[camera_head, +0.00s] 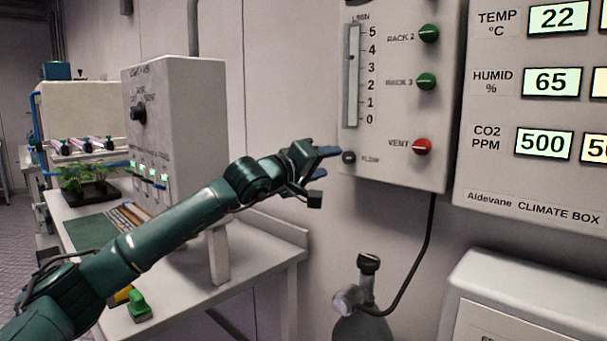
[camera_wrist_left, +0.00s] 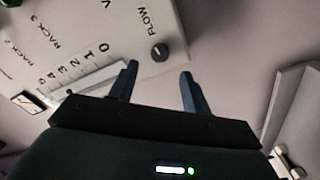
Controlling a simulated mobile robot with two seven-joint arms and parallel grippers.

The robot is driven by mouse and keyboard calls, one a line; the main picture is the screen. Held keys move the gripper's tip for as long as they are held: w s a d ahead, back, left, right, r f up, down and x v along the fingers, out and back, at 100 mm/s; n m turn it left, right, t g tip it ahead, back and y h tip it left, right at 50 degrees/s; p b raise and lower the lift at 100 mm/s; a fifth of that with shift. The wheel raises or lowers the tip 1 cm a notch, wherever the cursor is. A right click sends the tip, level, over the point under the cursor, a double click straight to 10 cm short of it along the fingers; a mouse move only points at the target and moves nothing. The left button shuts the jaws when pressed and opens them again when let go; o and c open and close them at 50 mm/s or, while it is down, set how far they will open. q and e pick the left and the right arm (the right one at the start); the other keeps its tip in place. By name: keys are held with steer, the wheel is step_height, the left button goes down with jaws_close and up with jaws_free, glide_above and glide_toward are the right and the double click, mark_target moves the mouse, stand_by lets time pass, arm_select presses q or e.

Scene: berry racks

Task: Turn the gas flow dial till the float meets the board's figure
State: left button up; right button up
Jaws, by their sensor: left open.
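The FLOW dial (camera_head: 348,157) is a small dark knob at the lower left of the wall panel, under the flow tube (camera_head: 351,80). The tube's scale runs from 0 to 5, and a dark mark, perhaps the float, shows between 3 and 4. My left gripper (camera_head: 325,162) is open just left of the dial. In the left wrist view the dial (camera_wrist_left: 159,52) lies beyond the gap between the open fingertips (camera_wrist_left: 159,70), apart from them. The climate board (camera_head: 530,200) reads TEMP 22, HUMID 65, CO2 500. My right gripper is not in view.
Green RACK 2 (camera_head: 429,33) and RACK 3 (camera_head: 427,81) knobs and a red VENT knob (camera_head: 422,147) sit right of the tube. A gas bottle (camera_head: 366,322) stands below the panel. A bench (camera_head: 262,245) with a grey cabinet (camera_head: 180,110) and plants (camera_head: 88,180) is at left.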

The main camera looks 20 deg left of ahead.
arm_select(q)
steer(key=b+v, duration=0.1)
steer(key=v, duration=0.6)
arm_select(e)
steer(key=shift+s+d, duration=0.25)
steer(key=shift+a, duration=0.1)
